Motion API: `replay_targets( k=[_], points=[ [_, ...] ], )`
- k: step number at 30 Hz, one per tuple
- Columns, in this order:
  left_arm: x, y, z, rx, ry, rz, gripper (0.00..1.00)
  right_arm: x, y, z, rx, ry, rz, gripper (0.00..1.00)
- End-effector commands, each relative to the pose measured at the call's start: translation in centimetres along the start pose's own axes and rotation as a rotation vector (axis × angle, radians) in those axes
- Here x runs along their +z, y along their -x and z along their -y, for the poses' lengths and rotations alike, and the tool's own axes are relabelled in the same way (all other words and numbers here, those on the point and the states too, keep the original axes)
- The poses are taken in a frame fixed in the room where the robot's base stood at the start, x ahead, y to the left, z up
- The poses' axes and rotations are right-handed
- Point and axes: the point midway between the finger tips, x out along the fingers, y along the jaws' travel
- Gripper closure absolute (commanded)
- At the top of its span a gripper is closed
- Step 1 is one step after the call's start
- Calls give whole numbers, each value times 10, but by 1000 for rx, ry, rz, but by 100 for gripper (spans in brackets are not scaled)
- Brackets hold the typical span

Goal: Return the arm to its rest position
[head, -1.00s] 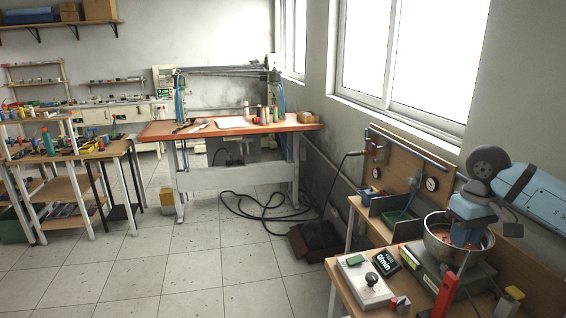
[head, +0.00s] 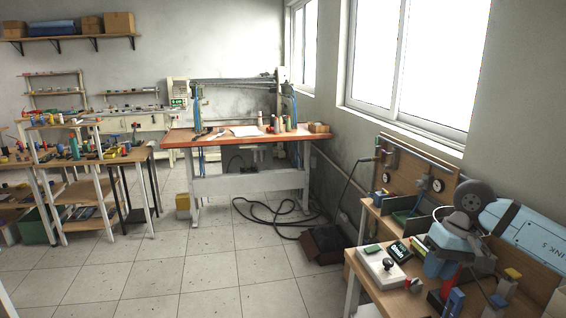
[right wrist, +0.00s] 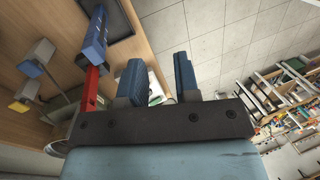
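My right arm reaches in from the right in the head view, over the wooden workbench (head: 388,301). My right gripper (head: 438,268) points down there, and its fingertips are hard to make out. In the right wrist view its two blue fingers (right wrist: 158,75) stand apart with nothing held between them. A red and blue post (right wrist: 93,62) stands to the left of the fingers in that view. My left gripper is not in view.
A pegboard (head: 420,170) stands behind.

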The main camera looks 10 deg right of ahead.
Motion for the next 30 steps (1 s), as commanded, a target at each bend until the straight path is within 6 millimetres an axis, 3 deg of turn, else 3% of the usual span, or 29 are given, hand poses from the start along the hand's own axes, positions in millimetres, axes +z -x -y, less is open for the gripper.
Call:
replay_targets(
  k=[1, 6, 12, 16, 21, 22, 26, 30],
  points=[
    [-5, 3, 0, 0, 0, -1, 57, 4, -17, 21, -89, -46, 25, 70],
    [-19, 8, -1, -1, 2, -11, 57, 27, -66, 103, -466, -335, 176, 70],
    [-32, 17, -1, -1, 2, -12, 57, 60, -90, 197, -965, -942, 623, 70],
    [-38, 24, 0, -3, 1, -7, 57, 69, -93, 225, -1202, -1411, 1050, 70],
    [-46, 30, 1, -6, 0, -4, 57, 72, -114, 217, -1363, -2033, 1758, 70],
    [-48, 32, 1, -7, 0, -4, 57, 73, -121, 212, 1345, 2093, -1865, 70],
    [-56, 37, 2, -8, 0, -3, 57, 92, -167, 179, 829, 1580, -1631, 70],
    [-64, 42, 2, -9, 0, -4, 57, 139, -228, 145, 417, 1028, -1338, 70]
  ],
)
